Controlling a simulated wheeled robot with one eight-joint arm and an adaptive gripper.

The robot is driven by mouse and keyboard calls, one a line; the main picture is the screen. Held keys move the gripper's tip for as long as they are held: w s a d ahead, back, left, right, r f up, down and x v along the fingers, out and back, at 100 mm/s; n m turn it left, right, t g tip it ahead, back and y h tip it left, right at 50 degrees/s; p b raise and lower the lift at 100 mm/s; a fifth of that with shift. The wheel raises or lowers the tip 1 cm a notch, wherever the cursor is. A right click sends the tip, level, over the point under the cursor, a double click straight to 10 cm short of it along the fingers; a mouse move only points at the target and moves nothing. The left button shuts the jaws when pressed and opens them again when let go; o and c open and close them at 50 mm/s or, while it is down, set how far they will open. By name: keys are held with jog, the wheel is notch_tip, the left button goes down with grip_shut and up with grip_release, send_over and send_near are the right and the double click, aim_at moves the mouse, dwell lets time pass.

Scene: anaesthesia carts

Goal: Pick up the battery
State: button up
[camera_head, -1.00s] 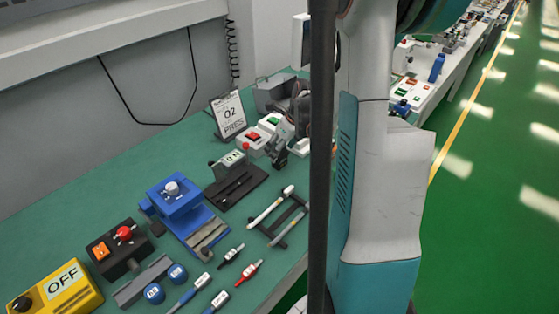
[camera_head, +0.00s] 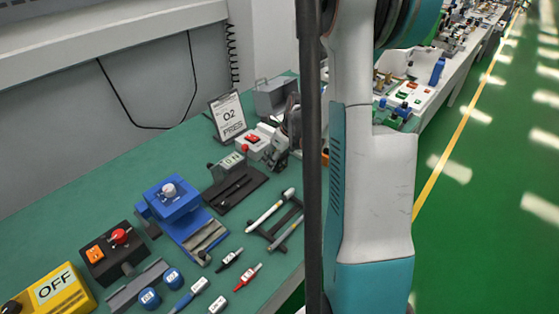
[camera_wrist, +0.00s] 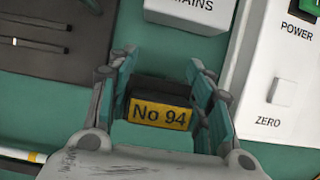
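A black block with a yellow label reading "No 94" (camera_wrist: 160,114), which looks like the battery, is in the wrist view. My gripper (camera_wrist: 163,62) has one teal-padded finger on each side of it. The fingers are close to both sides of the block; I cannot tell whether they press on it. Its underside and what it rests on are hidden. In the head view my arm and a dark pole cover much of the right part of the bench, and I cannot make out the block there.
A white box marked POWER and ZERO (camera_wrist: 269,91) is close on the right, a MAINS box (camera_wrist: 190,12) lies beyond, and a dark plate (camera_wrist: 47,70) is on the left. The green bench (camera_head: 90,208) also holds a blue fixture (camera_head: 172,199) and a yellow OFF box (camera_head: 52,292).

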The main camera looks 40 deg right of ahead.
jog(key=shift+r, duration=0.1)
notch_tip(320, 180, up, 20)
jog(key=p, duration=0.6)
jog(key=shift+p, duration=0.4)
